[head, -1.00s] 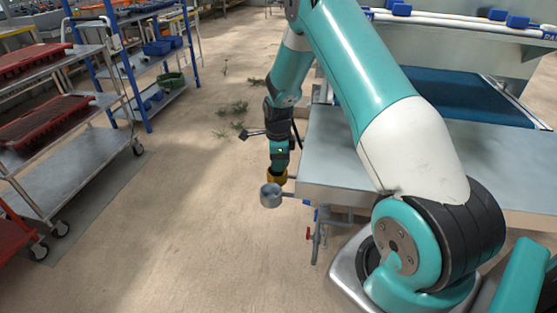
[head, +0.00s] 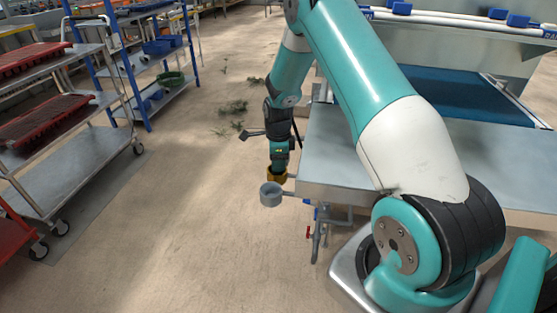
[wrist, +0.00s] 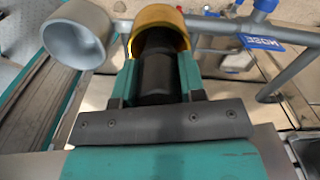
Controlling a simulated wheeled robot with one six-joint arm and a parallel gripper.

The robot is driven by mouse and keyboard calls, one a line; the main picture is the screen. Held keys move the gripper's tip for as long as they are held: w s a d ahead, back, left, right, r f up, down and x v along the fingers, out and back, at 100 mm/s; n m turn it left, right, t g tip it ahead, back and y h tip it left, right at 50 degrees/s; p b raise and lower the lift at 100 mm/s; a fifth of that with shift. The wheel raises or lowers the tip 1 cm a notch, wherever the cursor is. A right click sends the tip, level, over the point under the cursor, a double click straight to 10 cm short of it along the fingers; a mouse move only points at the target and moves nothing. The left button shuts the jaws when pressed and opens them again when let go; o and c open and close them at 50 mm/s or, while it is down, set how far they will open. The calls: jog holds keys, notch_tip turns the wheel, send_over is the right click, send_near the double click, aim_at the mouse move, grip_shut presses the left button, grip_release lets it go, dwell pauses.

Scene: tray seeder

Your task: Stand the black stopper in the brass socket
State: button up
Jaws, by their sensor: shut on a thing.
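The black stopper (wrist: 156,77) is held between the teal fingers of my gripper (wrist: 155,82), which is shut on it. The brass socket (wrist: 172,14) is a gold ring-like cup just beyond the fingertips in the wrist view. The stopper's far end overlaps the dark mouth of the socket and lines up with it; how deep it sits I cannot tell. In the head view my gripper (head: 279,163) points down right over the brass socket (head: 277,178), beside the metal table. The stopper is hidden there.
A grey cup (head: 270,194) is mounted close beside the socket; it also shows in the wrist view (wrist: 78,42). The metal table (head: 335,160) lies to the right, with pipes and a red-handled valve (head: 308,233) below. Open floor lies left, then trolleys (head: 85,165).

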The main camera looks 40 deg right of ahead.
jog(key=shift+f, duration=0.4)
jog(key=o, duration=0.7)
jog(key=shift+c, duration=0.2)
jog(key=shift+r, duration=0.15)
notch_tip(320, 180, up, 11)
jog(key=p, duration=0.8)
